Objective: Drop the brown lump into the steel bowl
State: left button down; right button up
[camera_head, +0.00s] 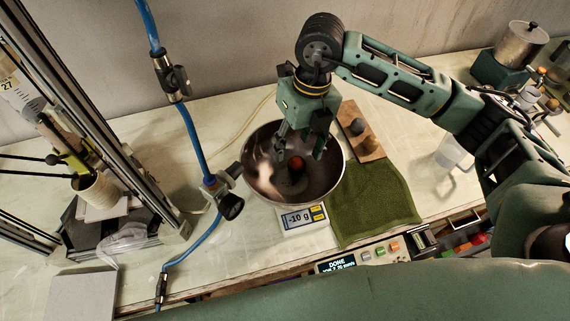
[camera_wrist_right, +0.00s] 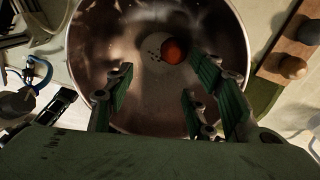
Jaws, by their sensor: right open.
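The steel bowl (camera_head: 258,180) stands on the bench on a small scale (camera_head: 303,218) that reads -10 g; it fills much of the right wrist view (camera_wrist_right: 90,60). A reddish-brown round lump (camera_head: 296,163) shows inside the bowl's outline, near its middle; in the right wrist view the lump (camera_wrist_right: 173,50) lies beyond the fingertips. I cannot tell whether it touches the bowl's bottom. My right gripper (camera_head: 299,152) points down over the bowl; its fingers (camera_wrist_right: 160,82) are apart with nothing between them. My left gripper is not in view.
A wooden board (camera_head: 350,113) right of the bowl carries a dark grey lump (camera_head: 356,127) and a tan lump (camera_head: 370,142). A green cloth (camera_head: 380,205) lies beside the bowl. A blue hose (camera_head: 191,135) with fittings runs close on the left. A clear cup (camera_head: 449,153) stands farther right.

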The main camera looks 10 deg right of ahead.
notch_tip(320, 180, up, 12)
jog(key=d, duration=0.1)
jog(key=shift+w+d, duration=0.15)
jog(key=shift+d, duration=0.15)
jog(key=shift+f, duration=0.1)
dwell(0.6)
